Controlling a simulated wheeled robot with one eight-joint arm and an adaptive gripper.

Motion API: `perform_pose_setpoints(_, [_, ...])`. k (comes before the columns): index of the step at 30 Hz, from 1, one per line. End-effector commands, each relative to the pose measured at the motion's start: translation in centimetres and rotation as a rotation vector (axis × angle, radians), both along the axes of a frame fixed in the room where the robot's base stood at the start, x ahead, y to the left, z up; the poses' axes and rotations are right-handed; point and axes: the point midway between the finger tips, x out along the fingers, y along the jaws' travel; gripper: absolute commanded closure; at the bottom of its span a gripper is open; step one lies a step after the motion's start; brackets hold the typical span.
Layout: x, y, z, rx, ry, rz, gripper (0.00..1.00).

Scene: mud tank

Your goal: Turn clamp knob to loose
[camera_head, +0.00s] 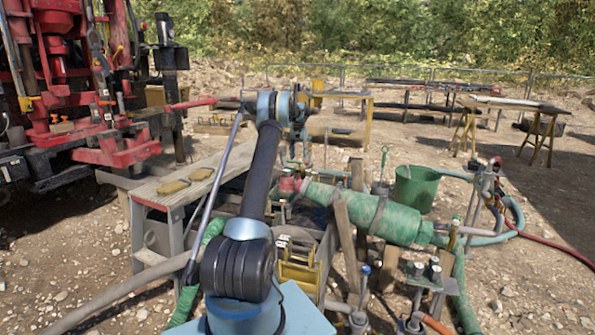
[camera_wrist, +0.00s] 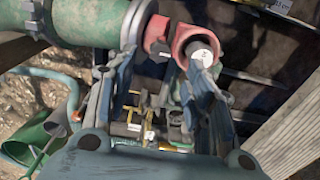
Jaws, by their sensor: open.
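A red fitting (camera_wrist: 182,38) sits at the end of the green cylinder (camera_wrist: 85,20) in the wrist view. A dark knob-like piece (camera_wrist: 160,52) shows on its left part, and a pale round cap (camera_wrist: 203,53) on its right part. I cannot tell for sure which piece is the clamp knob. My gripper (camera_wrist: 165,62) is open, with its two fingers either side of the dark piece; the right fingertip overlaps the pale cap in the picture. Contact cannot be told. In the head view the red fitting (camera_head: 289,185) lies below my gripper (camera_head: 299,150), at the left end of the green cylinder (camera_head: 370,213).
A wooden bench (camera_head: 200,175) stands left of my arm. A green bucket (camera_head: 416,187) is behind the cylinder. Hoses and valves (camera_head: 488,185) crowd the right. A wooden beam (camera_wrist: 290,135) lies close at the right in the wrist view. A red rig (camera_head: 75,80) stands far left.

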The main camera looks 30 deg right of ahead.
Motion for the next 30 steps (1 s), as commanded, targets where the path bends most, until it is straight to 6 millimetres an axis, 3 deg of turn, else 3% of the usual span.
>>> perform_pose_setpoints(6, [0.0,0.0,-3.9,0.000,0.000,0.000,0.52])
perform_pose_setpoints(12, [0.0,0.0,-6.4,0.000,0.000,0.000,0.52])
perform_pose_setpoints(26, [0.0,0.0,-7.4,0.000,0.000,0.000,0.52])
perform_pose_setpoints(30, [0.0,0.0,-7.4,0.000,0.000,0.000,0.82])
